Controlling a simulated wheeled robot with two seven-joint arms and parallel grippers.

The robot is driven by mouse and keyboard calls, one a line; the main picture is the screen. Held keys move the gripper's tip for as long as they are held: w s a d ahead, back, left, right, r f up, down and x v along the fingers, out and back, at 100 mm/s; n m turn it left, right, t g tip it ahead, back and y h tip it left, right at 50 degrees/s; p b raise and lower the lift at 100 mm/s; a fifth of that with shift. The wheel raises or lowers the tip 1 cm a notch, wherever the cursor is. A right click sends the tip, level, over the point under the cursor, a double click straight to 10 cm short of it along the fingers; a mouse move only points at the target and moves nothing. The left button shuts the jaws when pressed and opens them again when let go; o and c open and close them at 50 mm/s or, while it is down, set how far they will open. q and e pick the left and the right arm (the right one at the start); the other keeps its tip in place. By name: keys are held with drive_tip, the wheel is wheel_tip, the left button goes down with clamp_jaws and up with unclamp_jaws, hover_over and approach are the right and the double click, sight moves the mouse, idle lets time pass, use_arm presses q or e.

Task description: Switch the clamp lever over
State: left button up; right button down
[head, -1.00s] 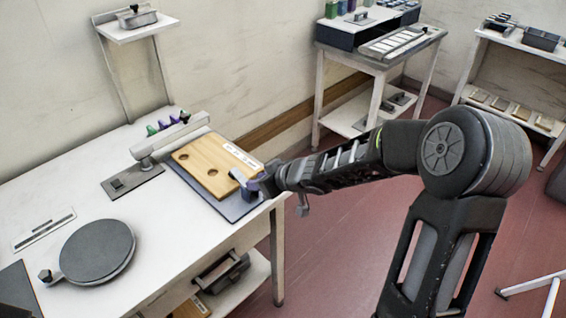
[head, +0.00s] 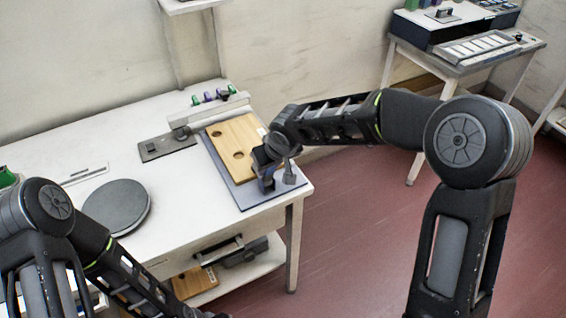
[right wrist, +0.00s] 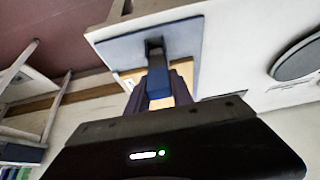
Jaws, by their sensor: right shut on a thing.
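The clamp lever shows in the right wrist view as a blue grip (right wrist: 157,82) on a dark grey arm, over a blue-grey plate (right wrist: 118,48). My right gripper (head: 267,180) is at the front right of that plate, which also shows in the head view (head: 246,199). Its purple fingers lie on both sides of the blue grip and are shut on it. In the head view the gripper and wrist hide most of the lever and its pivot. A wooden board (head: 234,136) with round holes lies on the plate.
A round dark disc (head: 117,206) lies on the white table (head: 160,200). Below, a shelf (head: 222,278) holds a dark tray. A second bench (head: 465,62) stands back right.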

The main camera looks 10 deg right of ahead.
idle(0.3)
drive_tip(key=c, duration=1.1)
unclamp_jaws()
drive_tip(key=shift+w, duration=0.15)
drive_tip(key=b+v, duration=0.1)
drive_tip(key=v, duration=0.6)
drive_tip(key=shift+r, duration=0.35)
